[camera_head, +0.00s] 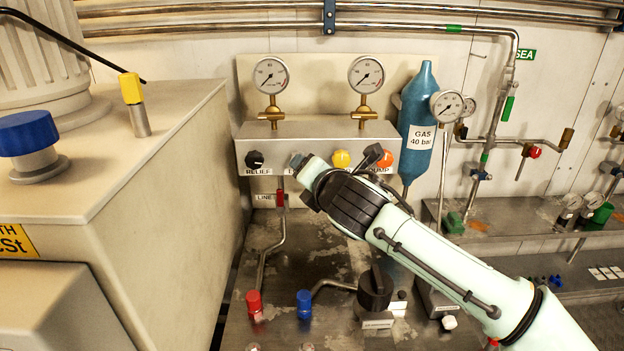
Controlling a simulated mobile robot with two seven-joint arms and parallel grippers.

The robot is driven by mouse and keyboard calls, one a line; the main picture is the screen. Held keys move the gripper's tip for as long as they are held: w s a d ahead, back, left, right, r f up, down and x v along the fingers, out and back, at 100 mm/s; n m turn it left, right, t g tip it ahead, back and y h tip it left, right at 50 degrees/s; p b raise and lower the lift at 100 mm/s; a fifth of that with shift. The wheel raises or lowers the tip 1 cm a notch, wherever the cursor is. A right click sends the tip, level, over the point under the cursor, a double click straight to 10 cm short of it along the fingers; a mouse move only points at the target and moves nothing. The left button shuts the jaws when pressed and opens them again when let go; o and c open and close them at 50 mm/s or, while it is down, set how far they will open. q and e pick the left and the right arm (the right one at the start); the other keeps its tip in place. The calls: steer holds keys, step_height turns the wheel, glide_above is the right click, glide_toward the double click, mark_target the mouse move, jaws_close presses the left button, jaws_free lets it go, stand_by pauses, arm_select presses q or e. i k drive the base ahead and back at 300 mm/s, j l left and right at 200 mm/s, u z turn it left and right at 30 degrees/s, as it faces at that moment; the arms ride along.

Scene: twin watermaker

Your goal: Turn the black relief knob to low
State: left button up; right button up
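The black relief knob (254,160) is on the left end of the front of a beige panel box, above the label RELIEF. Its pointer direction is too small to read surely. My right arm reaches in from the lower right. Its hand end (340,195) is in front of the panel, to the right of the black knob and apart from it. My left gripper is not in view.
A grey-blue knob (298,159), a yellow knob (341,158) and an orange knob (385,159) share the panel (310,132). Two gauges (270,75) stand above. A blue gas bottle (418,100) is at right. A beige cabinet (150,180) bounds the left side.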

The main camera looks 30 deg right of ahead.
mark_target(255, 160)
steer(key=k+j, duration=0.2)
steer(key=k, duration=0.3)
steer(key=k+j, duration=0.2)
steer(key=k, duration=0.3)
